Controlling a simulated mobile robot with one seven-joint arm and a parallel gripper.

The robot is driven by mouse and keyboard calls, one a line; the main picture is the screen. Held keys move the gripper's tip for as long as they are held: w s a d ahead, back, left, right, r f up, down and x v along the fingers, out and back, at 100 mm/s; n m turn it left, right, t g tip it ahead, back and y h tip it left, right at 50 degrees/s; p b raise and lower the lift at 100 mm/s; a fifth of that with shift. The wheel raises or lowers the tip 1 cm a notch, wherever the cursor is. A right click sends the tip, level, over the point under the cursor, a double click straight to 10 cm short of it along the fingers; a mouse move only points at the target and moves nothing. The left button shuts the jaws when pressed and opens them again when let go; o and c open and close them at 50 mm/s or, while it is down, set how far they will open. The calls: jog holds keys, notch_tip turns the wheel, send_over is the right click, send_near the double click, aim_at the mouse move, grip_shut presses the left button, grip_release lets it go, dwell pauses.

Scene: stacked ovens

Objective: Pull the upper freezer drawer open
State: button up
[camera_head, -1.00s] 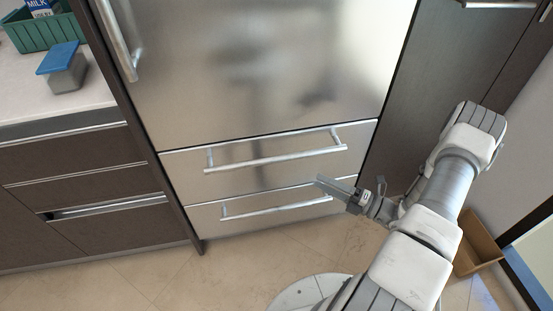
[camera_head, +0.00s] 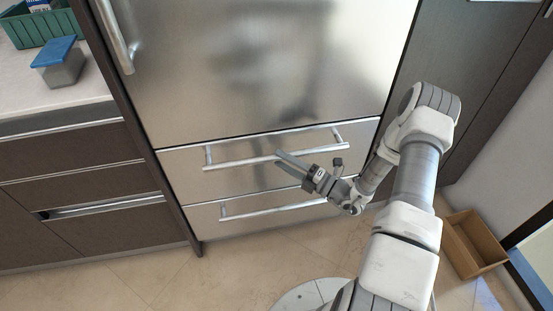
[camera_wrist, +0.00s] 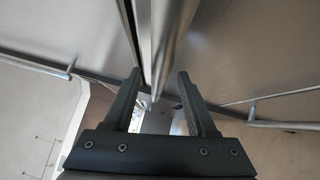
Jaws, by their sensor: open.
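The upper freezer drawer (camera_head: 240,178) is a steel front below the large fridge door, and it looks closed. Its long horizontal bar handle (camera_head: 235,161) spans most of its width. My gripper (camera_head: 281,157) is at the middle of this handle, its fingertips overlapping the bar in the head view. In the wrist view my gripper (camera_wrist: 159,78) is open, and a metal bar (camera_wrist: 171,38), seemingly this handle, runs between the two fingers. I see no clear grip on it. The lower drawer (camera_head: 205,220) with its own bar handle (camera_head: 260,213) sits below and looks closed.
The fridge door (camera_head: 250,70) above is shut, with a vertical handle (camera_head: 115,38) at left. A counter at left holds a green crate (camera_head: 45,30) and a blue-lidded container (camera_head: 60,65). An open cardboard box (camera_head: 475,245) stands on the floor at right. Floor before the drawers is clear.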

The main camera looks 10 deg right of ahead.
jog(key=shift+x, duration=1.3)
grip_shut()
dwell(0.5)
